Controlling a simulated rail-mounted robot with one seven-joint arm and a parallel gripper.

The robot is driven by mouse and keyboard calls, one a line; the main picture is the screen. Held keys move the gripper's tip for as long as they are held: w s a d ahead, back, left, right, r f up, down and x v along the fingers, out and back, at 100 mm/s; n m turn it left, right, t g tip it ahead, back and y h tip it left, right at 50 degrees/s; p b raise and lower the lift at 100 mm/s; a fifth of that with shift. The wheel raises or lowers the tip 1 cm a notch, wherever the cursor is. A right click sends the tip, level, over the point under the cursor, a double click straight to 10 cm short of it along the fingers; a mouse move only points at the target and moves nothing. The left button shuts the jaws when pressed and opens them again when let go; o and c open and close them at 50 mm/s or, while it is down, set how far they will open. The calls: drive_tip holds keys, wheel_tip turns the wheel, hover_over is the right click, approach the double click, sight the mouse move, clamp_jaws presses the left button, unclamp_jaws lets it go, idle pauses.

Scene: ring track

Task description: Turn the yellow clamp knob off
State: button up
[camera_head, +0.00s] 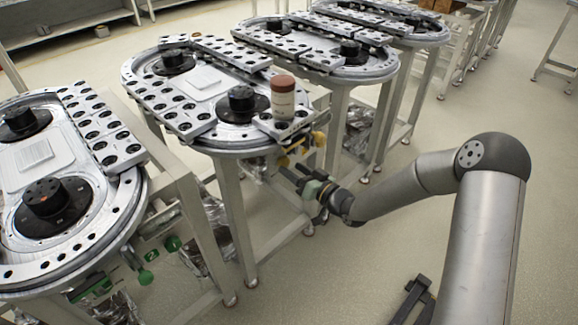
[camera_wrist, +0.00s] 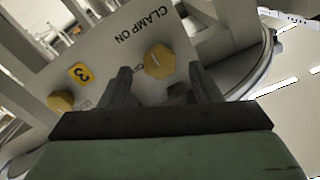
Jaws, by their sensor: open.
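A yellow knob (camera_wrist: 159,62) sits on a grey panel (camera_wrist: 110,50), near the printed words CLAMP ON. A second yellow knob (camera_wrist: 60,101) is lower left on the same panel. My gripper (camera_wrist: 160,68) is open and empty, with one dark finger toward each side of the upper knob, which shows beyond and between the fingertips. I cannot tell whether they touch it. Lettering below the knobs is partly hidden by my fingers. In the head view my gripper (camera_head: 292,173) is just below and in front of the yellow knobs (camera_head: 283,161) under the middle ring-track table.
A yellow label with a 3 (camera_wrist: 81,75) is between the knobs. The middle ring-track table (camera_head: 222,146) carries a brown-capped bottle (camera_head: 283,98) above the knobs. Another table with green knobs (camera_head: 146,277) stands at the left.

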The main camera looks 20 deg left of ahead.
sight(283, 162)
drive_tip(key=shift+x, duration=1.35)
drive_tip(key=c, duration=1)
